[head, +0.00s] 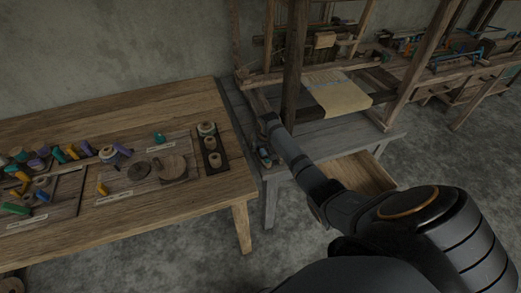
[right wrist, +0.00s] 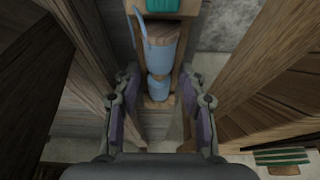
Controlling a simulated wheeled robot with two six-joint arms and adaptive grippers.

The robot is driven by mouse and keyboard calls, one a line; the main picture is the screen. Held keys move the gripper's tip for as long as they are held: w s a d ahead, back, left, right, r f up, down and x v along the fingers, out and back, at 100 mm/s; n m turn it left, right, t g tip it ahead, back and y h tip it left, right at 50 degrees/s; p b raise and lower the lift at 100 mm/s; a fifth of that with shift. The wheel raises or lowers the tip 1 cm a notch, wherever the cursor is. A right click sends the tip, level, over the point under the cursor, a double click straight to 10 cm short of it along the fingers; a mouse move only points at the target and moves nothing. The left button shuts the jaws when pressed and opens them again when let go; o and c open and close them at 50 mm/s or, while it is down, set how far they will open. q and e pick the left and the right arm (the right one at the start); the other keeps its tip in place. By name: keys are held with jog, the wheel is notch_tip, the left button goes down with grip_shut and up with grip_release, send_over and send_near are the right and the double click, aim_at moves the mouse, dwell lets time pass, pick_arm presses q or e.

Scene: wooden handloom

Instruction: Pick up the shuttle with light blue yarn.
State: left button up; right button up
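The shuttle with light blue yarn (right wrist: 161,62) shows in the right wrist view. It is a narrow wooden piece wound with light blue yarn, lying lengthwise ahead of my right gripper (right wrist: 161,115). The gripper is open, one purple-padded finger on each side of the shuttle's line, with nothing visibly held. I cannot tell how far the fingertips are from the shuttle. In the head view my right arm reaches to the left side of the loom, and its gripper is small and dark there. My left gripper is not in view.
The wooden loom (head: 292,60) has upright posts close to my right arm. A drawer (head: 362,172) stands open below the grey bench. A teal item (right wrist: 158,6) lies beyond the shuttle. Wooden beams flank the gripper. A table (head: 150,218) with yarn spools stands left.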

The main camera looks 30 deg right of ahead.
jog(key=shift+f, duration=0.1)
jog(key=c, duration=0.5)
jog(key=shift+s, duration=0.1)
jog(key=shift+r, duration=1.85)
jog(key=shift+s+r, duration=0.1)
jog(key=shift+r, duration=0.05)
jog(key=s+a, duration=0.1)
jog(key=s, duration=0.4)
jog(key=s+a, duration=0.1)
jog(key=s, duration=0.5)
jog(key=s+a, duration=0.2)
jog(key=s, duration=0.4)
jog(key=shift+a, duration=0.1)
